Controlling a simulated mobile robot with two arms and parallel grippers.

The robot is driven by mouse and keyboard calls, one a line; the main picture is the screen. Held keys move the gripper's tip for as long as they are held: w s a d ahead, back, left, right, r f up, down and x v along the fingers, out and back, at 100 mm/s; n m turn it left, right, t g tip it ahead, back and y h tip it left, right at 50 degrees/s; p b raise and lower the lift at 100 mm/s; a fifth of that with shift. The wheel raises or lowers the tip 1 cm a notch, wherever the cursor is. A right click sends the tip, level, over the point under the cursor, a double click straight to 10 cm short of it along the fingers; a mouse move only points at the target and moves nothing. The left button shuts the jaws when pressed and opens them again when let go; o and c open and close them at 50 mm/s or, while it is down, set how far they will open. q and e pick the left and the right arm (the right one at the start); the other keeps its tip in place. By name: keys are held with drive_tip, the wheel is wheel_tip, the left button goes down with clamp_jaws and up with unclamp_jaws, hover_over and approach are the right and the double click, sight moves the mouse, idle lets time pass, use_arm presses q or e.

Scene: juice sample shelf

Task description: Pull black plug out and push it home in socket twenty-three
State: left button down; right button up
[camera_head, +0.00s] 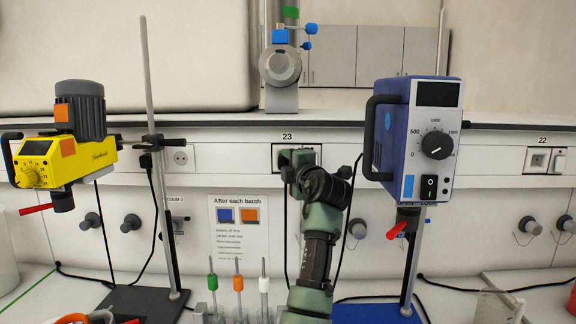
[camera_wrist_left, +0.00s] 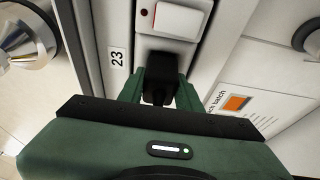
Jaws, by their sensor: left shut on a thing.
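My left gripper (camera_head: 298,160) is raised to the wall strip at the socket plate labelled 23 (camera_head: 280,148). It is shut on a black plug (camera_wrist_left: 160,76), held between its green fingers in the left wrist view. The plug is at the face of socket twenty-three, below a white switch (camera_wrist_left: 178,19) and beside the 23 label (camera_wrist_left: 117,57). Whether it is pushed fully in I cannot tell. In the head view the gripper hides the plug and most of the socket. My right gripper is not in view.
A yellow stirrer (camera_head: 62,160) stands on the left and a blue stirrer (camera_head: 418,130) close to the right of my arm. Sample tubes (camera_head: 238,285) stand low in front. Black cables hang along the wall. Socket 22 (camera_head: 540,160) is at far right.

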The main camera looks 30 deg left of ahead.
use_arm(q)
drive_tip(key=shift+w+a+b, duration=0.1)
drive_tip(key=shift+w+b, duration=0.05)
drive_tip(key=shift+b, duration=0.15)
drive_tip(key=shift+r, duration=0.3)
idle(0.4)
drive_tip(key=c, duration=1.1)
unclamp_jaws()
drive_tip(key=shift+c, duration=0.2)
drive_tip(key=shift+o, duration=1.2)
drive_tip(key=shift+w+f, duration=0.1)
drive_tip(key=shift+w+a+f, duration=0.1)
drive_tip(key=shift+w+f, duration=0.05)
